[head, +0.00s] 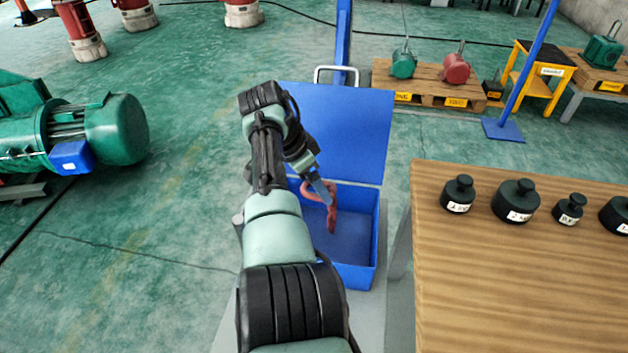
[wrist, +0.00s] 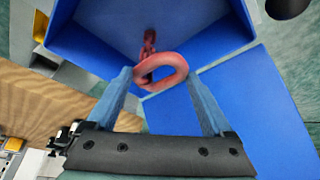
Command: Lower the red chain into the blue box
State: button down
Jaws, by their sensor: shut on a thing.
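The red chain (head: 332,212) hangs from my gripper (head: 325,192) over the open blue box (head: 366,270) in the head view. In the wrist view my gripper (wrist: 165,88) has its two blue-grey fingers on either side of the top link of the red chain (wrist: 163,68), and it is shut on that link. The lower links hang away from the fingers toward the inside of the blue box (wrist: 85,42). Whether the lowest link touches the box floor I cannot tell. My arm hides the left part of the box.
The box's blue lid (head: 345,130) stands open behind it. A wooden table (head: 500,280) with several black weights (head: 516,200) is close on the right. A green motor (head: 110,135) stands at the left. A pallet (head: 430,85) with hoist parts is farther back.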

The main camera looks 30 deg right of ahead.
jog(key=shift+f+b, duration=1.5)
jog(key=shift+f, duration=0.5)
grip_release()
jog(key=p+v, duration=0.2)
jog(key=v, duration=1.1)
